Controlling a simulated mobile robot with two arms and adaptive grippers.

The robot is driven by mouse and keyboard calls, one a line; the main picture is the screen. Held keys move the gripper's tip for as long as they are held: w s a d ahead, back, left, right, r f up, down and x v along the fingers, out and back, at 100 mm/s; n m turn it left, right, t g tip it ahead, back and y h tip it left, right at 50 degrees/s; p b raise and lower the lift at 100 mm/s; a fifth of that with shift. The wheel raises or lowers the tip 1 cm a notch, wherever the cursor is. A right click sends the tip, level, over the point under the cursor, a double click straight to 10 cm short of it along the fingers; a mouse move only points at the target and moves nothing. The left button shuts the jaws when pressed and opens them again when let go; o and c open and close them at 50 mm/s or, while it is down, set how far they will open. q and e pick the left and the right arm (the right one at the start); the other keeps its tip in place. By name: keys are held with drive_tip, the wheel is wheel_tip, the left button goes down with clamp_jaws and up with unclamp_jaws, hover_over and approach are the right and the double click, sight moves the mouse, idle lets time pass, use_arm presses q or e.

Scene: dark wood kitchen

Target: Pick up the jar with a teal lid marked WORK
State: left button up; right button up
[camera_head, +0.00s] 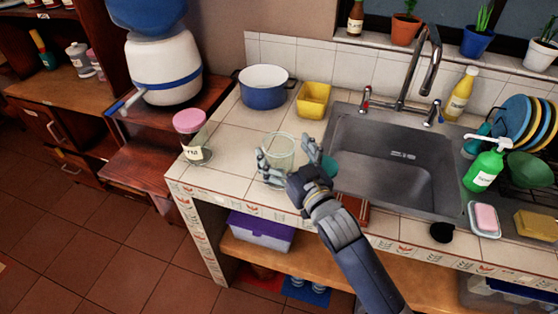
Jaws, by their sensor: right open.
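A clear glass vessel (280,146) stands on the tiled counter left of the sink. My right gripper (289,158) is open at its near side, with one finger at its left and the other at its right. I cannot tell whether the fingers touch it. A small teal piece (329,167) shows just right of the gripper, partly hidden by it. I cannot tell whether it is a lid. A jar with a pink lid (189,121) and a white label stands at the counter's left corner. No WORK marking is readable. My left gripper is not in view.
A blue-and-white pot (264,93) and a yellow container (313,100) stand behind the glass. The steel sink (385,155) with its tall faucet (418,62) lies to the right. Counter between the pink-lidded jar and the glass is clear.

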drive_tip(key=shift+x, duration=1.05)
drive_tip(key=shift+w+a, duration=0.15)
drive_tip(key=shift+w, duration=0.1)
drive_tip(key=shift+c, duration=0.3)
drive_tip(key=c, duration=1.8)
drive_tip(key=shift+r, duration=0.1)
drive_tip(key=shift+c, duration=0.4)
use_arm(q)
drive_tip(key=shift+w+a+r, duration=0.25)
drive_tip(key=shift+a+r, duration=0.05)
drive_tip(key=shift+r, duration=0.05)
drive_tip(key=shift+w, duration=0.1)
